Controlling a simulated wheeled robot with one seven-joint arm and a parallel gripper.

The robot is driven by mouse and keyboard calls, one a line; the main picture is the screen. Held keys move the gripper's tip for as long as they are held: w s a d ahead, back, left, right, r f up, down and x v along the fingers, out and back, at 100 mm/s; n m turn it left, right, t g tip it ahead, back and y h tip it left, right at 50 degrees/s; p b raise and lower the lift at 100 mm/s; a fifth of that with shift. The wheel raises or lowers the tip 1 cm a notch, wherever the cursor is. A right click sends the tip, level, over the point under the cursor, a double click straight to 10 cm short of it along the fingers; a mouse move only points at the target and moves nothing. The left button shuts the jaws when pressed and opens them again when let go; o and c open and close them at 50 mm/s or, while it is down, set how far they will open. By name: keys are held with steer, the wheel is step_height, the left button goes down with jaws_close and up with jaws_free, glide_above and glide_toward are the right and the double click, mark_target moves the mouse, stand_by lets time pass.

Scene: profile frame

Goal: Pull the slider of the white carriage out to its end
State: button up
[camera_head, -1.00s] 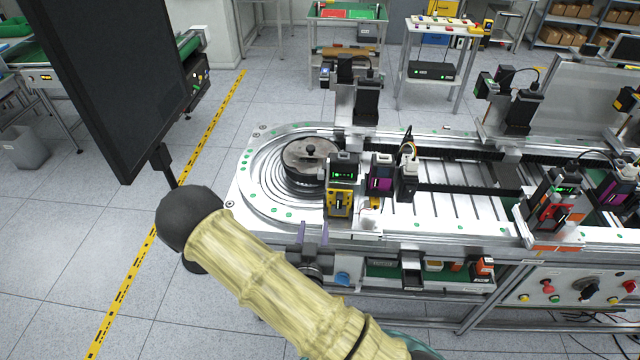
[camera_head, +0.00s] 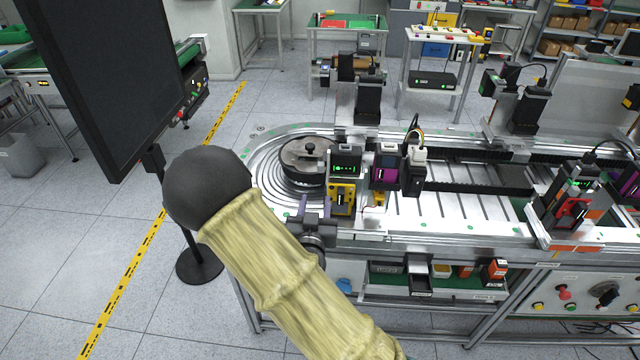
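The white carriage (camera_head: 417,155) is a small block with a white top and a dark lower body. It stands on the conveyor's near track, rightmost in a close row of three. Its slider is too small to make out. My gripper (camera_head: 315,204) has two purple fingers with a clear gap between them. It is open and empty at the conveyor's near edge, left of the white carriage and apart from it. The wrist behind the fingers is dark.
A black and yellow carriage (camera_head: 341,186) and a black and purple carriage (camera_head: 384,172) stand between my gripper and the white carriage. A round metal disc (camera_head: 300,155) lies behind. A black screen (camera_head: 100,75) stands left. Track right of the white carriage is clear for a stretch.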

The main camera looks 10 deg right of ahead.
mark_target(321, 171)
steer(key=shift+b+x, duration=0.85)
steer(key=shift+b, duration=1.35)
steer(key=p+x, duration=0.3)
steer(key=x, duration=0.5)
steer(key=shift+d+r, duration=0.1)
steer(key=shift+w+d, duration=0.1)
steer(key=shift+w, duration=0.35)
steer(key=shift+c, duration=0.4)
jaws_close()
